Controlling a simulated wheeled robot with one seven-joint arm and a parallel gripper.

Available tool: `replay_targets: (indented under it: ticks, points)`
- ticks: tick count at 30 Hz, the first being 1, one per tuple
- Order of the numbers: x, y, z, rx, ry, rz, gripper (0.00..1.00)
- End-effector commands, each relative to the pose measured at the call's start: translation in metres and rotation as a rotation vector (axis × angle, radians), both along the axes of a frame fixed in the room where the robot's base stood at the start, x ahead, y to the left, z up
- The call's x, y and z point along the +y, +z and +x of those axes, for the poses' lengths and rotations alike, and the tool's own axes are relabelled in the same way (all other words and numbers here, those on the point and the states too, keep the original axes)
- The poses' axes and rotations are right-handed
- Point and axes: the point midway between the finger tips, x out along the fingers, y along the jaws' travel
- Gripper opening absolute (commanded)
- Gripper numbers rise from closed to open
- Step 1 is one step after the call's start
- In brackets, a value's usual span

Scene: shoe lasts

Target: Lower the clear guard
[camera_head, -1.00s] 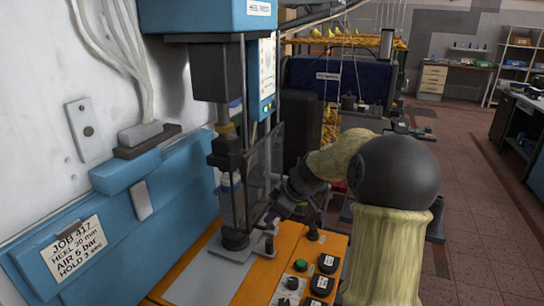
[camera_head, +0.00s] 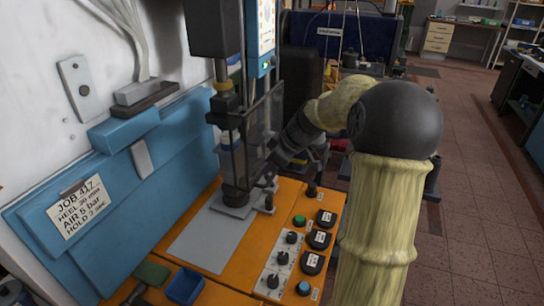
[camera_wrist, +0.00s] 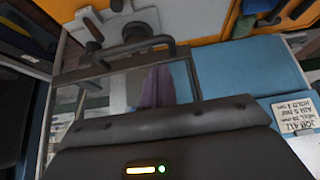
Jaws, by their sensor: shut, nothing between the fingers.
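The clear guard (camera_head: 264,118) is a smoky see-through panel with a dark frame, standing upright in front of the press column (camera_head: 228,140). In the wrist view its dark frame (camera_wrist: 100,70) and a bar handle cross the upper left. My gripper (camera_head: 268,178) is close to the guard's lower right side, with purplish fingers partly hidden by the wrist. In the wrist view the shut fingers (camera_wrist: 157,86) point toward the frame bar. Whether they touch it, I cannot tell.
An orange bench top (camera_head: 205,250) carries a green button (camera_head: 299,220), black knobs and dark switches at front right. A blue tray (camera_head: 186,285) lies at front left. A job sign (camera_head: 80,205) is on the blue panel at left.

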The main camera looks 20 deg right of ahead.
Motion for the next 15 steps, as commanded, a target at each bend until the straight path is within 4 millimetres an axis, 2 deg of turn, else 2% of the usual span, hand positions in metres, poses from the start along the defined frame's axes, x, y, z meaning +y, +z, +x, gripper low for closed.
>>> replay_targets:
  ticks: [1, 15]
  points:
    - [0.003, 0.018, 0.001, -0.005, 0.003, -0.002, 0.0]
    - [-0.034, 0.087, -0.033, -0.01, -0.004, -0.004, 0.0]
